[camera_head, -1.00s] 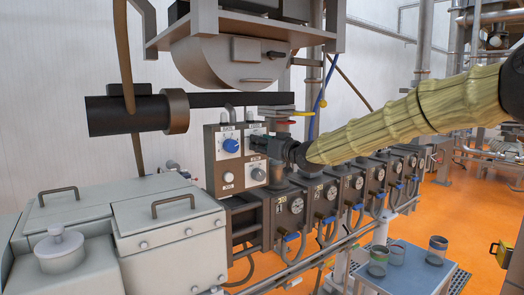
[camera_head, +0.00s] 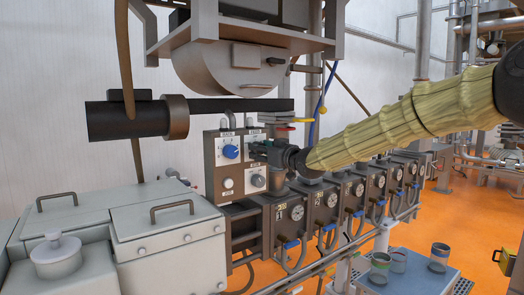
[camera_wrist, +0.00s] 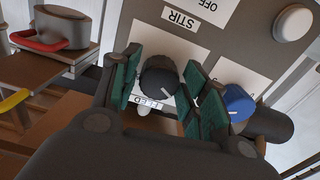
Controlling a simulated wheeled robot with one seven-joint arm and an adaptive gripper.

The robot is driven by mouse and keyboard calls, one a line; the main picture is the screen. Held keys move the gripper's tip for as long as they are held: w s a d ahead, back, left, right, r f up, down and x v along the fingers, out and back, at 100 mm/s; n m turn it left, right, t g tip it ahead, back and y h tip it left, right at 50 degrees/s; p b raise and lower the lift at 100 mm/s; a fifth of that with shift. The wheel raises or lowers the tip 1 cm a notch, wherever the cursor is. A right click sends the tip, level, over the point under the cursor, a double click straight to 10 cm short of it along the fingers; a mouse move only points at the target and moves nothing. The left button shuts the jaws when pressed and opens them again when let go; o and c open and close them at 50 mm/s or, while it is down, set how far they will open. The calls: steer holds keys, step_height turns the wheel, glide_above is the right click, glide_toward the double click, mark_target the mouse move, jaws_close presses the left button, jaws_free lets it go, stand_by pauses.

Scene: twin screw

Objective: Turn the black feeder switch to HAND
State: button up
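The black feeder switch (camera_wrist: 158,80) is a round knob with a white pointer line, seen in the wrist view on a grey panel above a partly covered "FEED" label (camera_wrist: 146,103). My gripper (camera_wrist: 164,68) has its two green-padded fingers on either side of the knob. The fingers look open, with narrow gaps beside the knob; contact cannot be made out. The HAND marking is not readable. In the head view my gripper (camera_head: 254,152) is at the upper right of the control box (camera_head: 211,170) and hides the black switch.
A blue knob (camera_head: 231,151) sits close left of my gripper; it also shows in the wrist view (camera_wrist: 238,103). Below are a white button (camera_head: 228,183) and a grey knob (camera_head: 258,181). A red-handled valve (camera_wrist: 42,40) is near.

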steer(key=shift+o, duration=0.5)
steer(key=shift+s+d+r, duration=0.1)
steer(key=v, duration=1.1)
steer(key=shift+s+d, duration=0.25)
steer(key=shift+s, duration=0.05)
